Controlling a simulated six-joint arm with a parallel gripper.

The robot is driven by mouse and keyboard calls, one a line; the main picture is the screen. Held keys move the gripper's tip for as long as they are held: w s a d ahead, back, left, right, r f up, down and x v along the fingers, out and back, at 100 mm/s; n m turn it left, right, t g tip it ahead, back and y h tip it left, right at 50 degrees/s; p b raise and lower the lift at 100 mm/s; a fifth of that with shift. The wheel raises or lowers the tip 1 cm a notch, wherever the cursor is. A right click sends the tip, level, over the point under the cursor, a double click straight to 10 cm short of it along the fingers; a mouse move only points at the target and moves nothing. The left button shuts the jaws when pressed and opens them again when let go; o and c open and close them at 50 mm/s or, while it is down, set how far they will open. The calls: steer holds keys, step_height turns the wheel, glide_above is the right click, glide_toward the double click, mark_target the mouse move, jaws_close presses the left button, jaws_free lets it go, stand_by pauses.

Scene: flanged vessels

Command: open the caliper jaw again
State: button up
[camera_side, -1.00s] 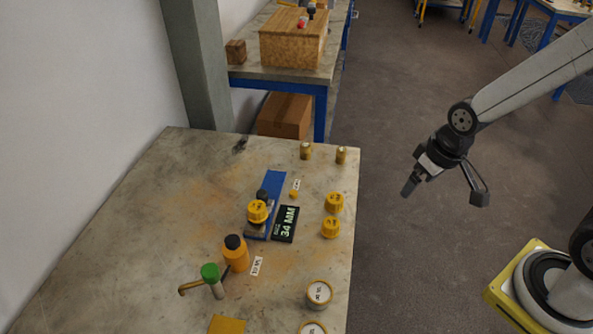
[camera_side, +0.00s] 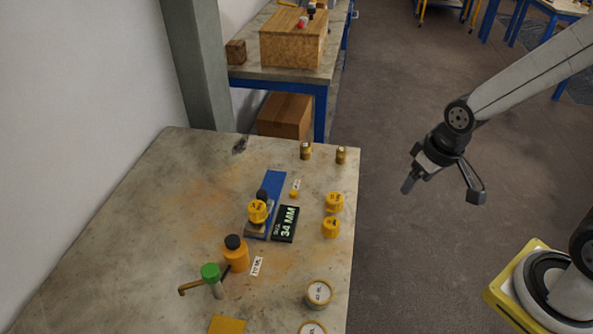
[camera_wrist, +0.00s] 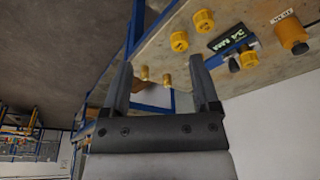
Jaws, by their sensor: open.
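The caliper, a blue bar (camera_side: 274,184) with grey parts, lies on the stone-topped bench. A yellow flanged piece (camera_side: 257,211) sits at its near end, with a dark knob (camera_side: 262,195) just behind it. I cannot tell whether the jaw touches the piece. A black display (camera_side: 285,224) beside it reads 34 MM; it also shows in the wrist view (camera_wrist: 232,39). My gripper (camera_side: 442,192) is open and empty, off the bench's right side above the floor, well away from the caliper. Its two spread fingers also show in the wrist view (camera_wrist: 161,66).
Two yellow caps (camera_side: 334,202) and (camera_side: 331,227) stand right of the display. Small brass pieces (camera_side: 306,151) stand at the far edge. An orange bottle (camera_side: 236,254), a green-capped tube (camera_side: 212,279) and round containers (camera_side: 319,293) stand nearer. The bench's far left is mostly clear.

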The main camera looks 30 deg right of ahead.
steer(key=w+a+m, duration=0.2)
steer(key=w+a, duration=0.2)
steer(key=w, duration=0.6)
steer(key=m+g, duration=0.2)
steer(key=m, duration=0.3)
glide_above(262, 192)
steer(key=d, duration=0.1)
steer(key=f, duration=0.7)
steer(key=shift+s, duration=0.3)
steer(key=shift+w+a+f, duration=0.15)
steer(key=shift+a+f, duration=0.05)
steer(key=shift+a, duration=0.2)
steer(key=shift+f, duration=0.1)
steer(key=shift+w+a+f, duration=0.1)
steer(key=shift+a+f, duration=0.05)
steer(key=shift+f, duration=3.65)
jaws_close()
